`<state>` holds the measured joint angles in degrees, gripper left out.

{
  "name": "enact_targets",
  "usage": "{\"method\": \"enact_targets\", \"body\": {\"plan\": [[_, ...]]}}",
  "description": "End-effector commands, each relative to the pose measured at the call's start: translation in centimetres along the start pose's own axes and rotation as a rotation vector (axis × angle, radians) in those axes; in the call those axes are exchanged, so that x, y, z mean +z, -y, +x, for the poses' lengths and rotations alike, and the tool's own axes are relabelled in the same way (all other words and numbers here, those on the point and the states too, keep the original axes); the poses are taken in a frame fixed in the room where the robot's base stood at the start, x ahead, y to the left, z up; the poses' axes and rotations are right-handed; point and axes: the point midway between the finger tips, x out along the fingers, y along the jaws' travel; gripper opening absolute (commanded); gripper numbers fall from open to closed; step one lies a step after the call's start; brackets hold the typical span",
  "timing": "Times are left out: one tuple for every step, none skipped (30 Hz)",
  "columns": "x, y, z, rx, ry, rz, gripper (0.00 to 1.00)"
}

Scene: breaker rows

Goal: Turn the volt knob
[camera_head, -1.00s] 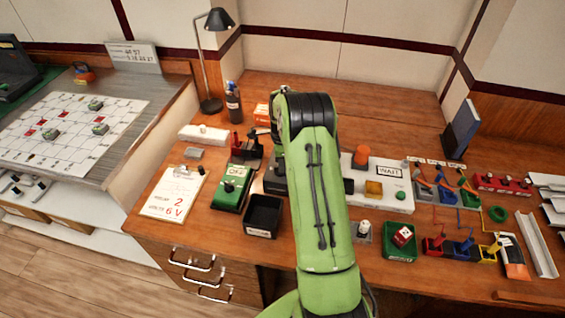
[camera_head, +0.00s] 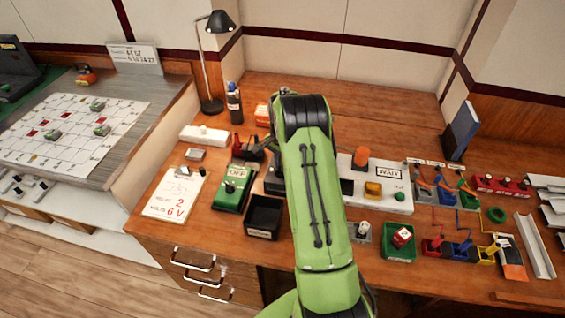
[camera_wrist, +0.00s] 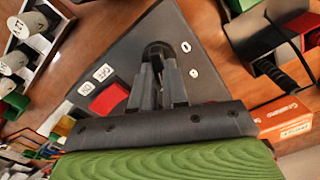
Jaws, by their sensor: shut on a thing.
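A dark grey wedge-shaped unit (camera_wrist: 130,62) fills the middle of the wrist view. White number labels and a red patch (camera_wrist: 108,99) lie around a dark knob (camera_wrist: 157,47) on its face. My gripper (camera_wrist: 160,58) is shut on this knob, with its fingers either side of it. The knob's pointer is hidden by the fingers, so its setting cannot be read. In the head view only a dark edge of the unit (camera_head: 273,181) shows beside my green arm, which hides the gripper.
A card reading 2 and 6 V (camera_head: 173,197) lies at the left. A green OFF unit (camera_head: 235,190) and an empty black tray (camera_head: 263,218) stand left of my arm. The white WAIT panel (camera_head: 398,200) and coloured plugs stand to its right.

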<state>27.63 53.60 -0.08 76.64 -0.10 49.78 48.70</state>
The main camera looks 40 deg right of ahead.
Motion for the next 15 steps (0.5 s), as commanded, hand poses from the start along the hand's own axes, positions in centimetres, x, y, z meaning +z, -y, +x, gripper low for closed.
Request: {"method": "enact_targets", "body": {"plan": [[0.0, 0.12, -0.13, -0.002, -0.001, -0.043, 0.0], [-0.01, 0.14, -0.13, -0.002, -0.001, -0.071, 0.0], [-0.02, 0.15, -0.13, -0.002, -0.002, -0.109, 0.0], [-0.02, 0.17, -0.13, -0.002, -0.002, -0.138, 0.0], [-0.02, 0.19, -0.13, -0.002, -0.002, -0.166, 0.0], [0.0, 0.23, -0.13, -0.002, -0.002, -0.205, 0.0], [0.01, 0.26, -0.13, -0.002, -0.002, -0.233, 0.0], [0.01, 0.28, -0.13, -0.002, -0.002, -0.261, 0.0], [0.02, 0.31, -0.13, -0.002, -0.002, -0.299, 0.0], [0.03, 0.33, -0.14, -0.002, -0.002, -0.328, 0.0], [0.04, 0.35, -0.14, -0.002, -0.002, -0.357, 0.0], [0.04, 0.38, -0.14, -0.002, -0.002, -0.395, 0.0], [0.04, 0.39, -0.14, -0.002, -0.003, -0.423, 0.0], [0.05, 0.41, -0.14, -0.002, -0.003, -0.451, 0.0], [0.06, 0.43, -0.14, -0.002, -0.003, -0.488, 0.0]]}}
